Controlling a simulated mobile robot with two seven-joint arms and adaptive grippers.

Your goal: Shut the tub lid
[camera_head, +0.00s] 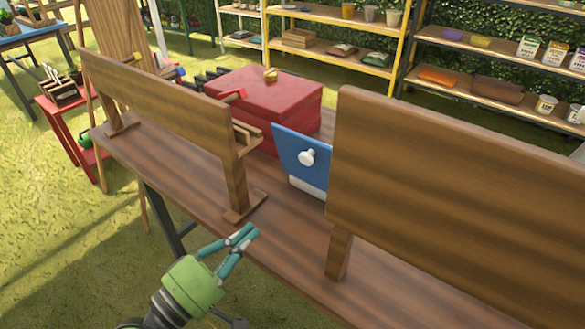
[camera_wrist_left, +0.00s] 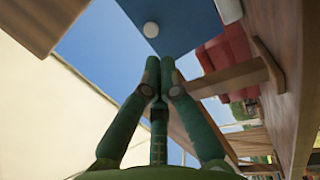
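The tub lid is a blue panel with a round white knob (camera_head: 308,157). The blue lid (camera_head: 290,143) stands raised and tilted between two wooden boards, with a pale strip of the tub (camera_head: 307,188) below it. The right board hides part of the tub. My left gripper (camera_head: 247,234) is in front of the table's near edge, apart from the lid and lower left of it. In the left wrist view its fingertips (camera_wrist_left: 160,62) are together with nothing between them. The blue lid (camera_wrist_left: 185,25) and its knob (camera_wrist_left: 151,29) show beyond the tips. My right gripper is out of view.
The left wooden board (camera_head: 165,100) and the right wooden board (camera_head: 450,180) stand on feet on the wooden table (camera_head: 290,240), leaving a gap before the lid. A red toolbox (camera_head: 270,100) stands behind. Shelves (camera_head: 340,50) line the hedge.

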